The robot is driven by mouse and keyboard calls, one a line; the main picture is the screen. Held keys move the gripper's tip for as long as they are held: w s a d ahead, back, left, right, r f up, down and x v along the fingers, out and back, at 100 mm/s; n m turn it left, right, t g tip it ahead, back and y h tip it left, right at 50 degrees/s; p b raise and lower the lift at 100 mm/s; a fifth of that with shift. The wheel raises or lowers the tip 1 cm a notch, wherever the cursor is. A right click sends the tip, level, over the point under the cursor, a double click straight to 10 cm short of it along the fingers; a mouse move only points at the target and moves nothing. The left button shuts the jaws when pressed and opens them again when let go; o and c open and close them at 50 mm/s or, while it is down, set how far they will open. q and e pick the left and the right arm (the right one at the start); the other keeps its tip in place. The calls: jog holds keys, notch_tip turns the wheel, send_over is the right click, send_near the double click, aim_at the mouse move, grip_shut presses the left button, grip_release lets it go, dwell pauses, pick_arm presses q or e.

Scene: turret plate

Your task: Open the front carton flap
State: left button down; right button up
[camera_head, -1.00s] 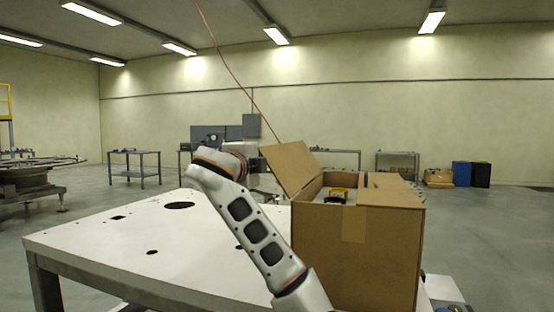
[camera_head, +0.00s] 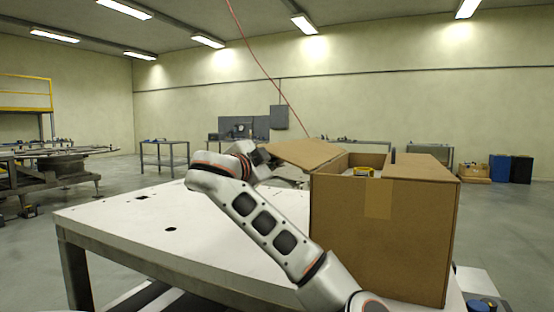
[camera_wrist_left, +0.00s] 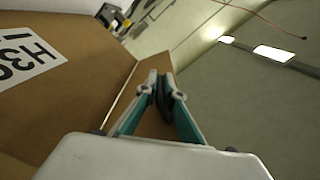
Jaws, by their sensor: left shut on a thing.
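The brown carton (camera_head: 385,240) stands at the right end of the white table, with its top partly open. One flap (camera_head: 305,152) extends out to the left from the carton's top edge, tilted nearly flat. It also shows in the wrist view (camera_wrist_left: 182,62). My left gripper (camera_wrist_left: 161,86) is shut on this flap, its two fingers close together at the board. In the head view my left arm reaches up and left beside the carton, and the fingertips are not clearly visible. My right gripper is not in view.
Another flap (camera_head: 425,168) lies over the right of the carton top. A yellow and dark item (camera_head: 363,171) shows inside. The white table (camera_head: 130,230) is clear at the left, with dark holes. A red cable (camera_head: 262,65) hangs behind. A printed label (camera_wrist_left: 22,58) is on the carton.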

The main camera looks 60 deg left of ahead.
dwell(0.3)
pick_arm(q)
jog(key=c, duration=2.2)
grip_release()
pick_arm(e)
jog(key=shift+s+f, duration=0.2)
pick_arm(q)
jog(key=shift+v, duration=3.75)
